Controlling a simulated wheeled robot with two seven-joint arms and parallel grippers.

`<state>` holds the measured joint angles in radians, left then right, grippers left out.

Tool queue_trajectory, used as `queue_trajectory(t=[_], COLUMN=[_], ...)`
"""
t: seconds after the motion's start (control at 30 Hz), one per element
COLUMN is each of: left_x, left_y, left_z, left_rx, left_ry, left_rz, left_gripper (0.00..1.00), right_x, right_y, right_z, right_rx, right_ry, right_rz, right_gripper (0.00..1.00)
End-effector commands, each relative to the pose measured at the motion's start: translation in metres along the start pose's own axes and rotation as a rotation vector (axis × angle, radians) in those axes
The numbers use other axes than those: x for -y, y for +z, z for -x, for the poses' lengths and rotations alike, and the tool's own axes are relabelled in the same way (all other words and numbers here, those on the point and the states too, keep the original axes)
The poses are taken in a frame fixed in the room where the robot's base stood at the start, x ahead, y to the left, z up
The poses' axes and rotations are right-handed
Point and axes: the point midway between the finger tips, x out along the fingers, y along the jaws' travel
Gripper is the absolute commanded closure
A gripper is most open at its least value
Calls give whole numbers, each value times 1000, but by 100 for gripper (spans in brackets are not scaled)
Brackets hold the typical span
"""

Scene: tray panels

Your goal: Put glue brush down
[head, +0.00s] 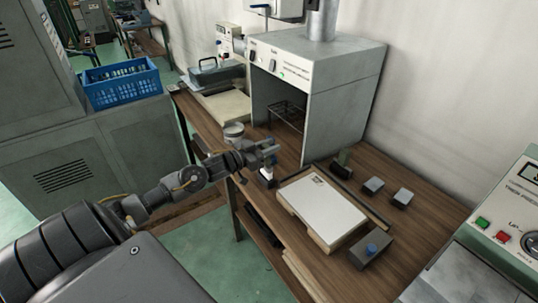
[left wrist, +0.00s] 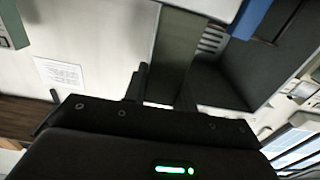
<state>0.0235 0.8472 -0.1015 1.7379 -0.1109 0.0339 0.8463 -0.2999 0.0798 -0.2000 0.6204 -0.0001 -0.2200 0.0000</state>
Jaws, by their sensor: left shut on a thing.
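My left gripper (head: 268,150) reaches in from the left and is shut above the near edge of the wooden bench. In the left wrist view a pale bar (left wrist: 205,7) and a blue piece (left wrist: 250,18) show at the top edge. A white panel in a wooden tray (head: 322,207) lies to the right of the gripper. My right gripper is out of view.
A grey hooded cabinet (head: 340,82) stands behind the gripper. A grey block with a blue knob (head: 370,250) and two small grey blocks (head: 373,186) lie around the tray. A control box (head: 512,225) is at right.

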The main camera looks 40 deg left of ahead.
Motion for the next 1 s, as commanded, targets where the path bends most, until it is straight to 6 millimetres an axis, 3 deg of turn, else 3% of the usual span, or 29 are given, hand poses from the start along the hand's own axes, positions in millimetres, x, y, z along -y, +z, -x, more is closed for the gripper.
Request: queue_trajectory(t=[0.33, 0.6, 0.97, 1.0], left_x=[10, 12, 12, 12], left_y=[16, 47, 51, 51], left_z=[-7, -9, -9, -9], left_rx=[0, 0, 0, 0], left_ry=[0, 1, 1, 1], left_rz=[1, 1, 0, 0], left_gripper=[96, 96, 96, 69], right_x=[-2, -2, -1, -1], right_y=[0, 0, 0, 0], right_z=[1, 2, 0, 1], right_rx=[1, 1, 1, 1], right_ry=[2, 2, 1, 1], right_rz=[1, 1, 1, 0], right_gripper=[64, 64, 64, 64])
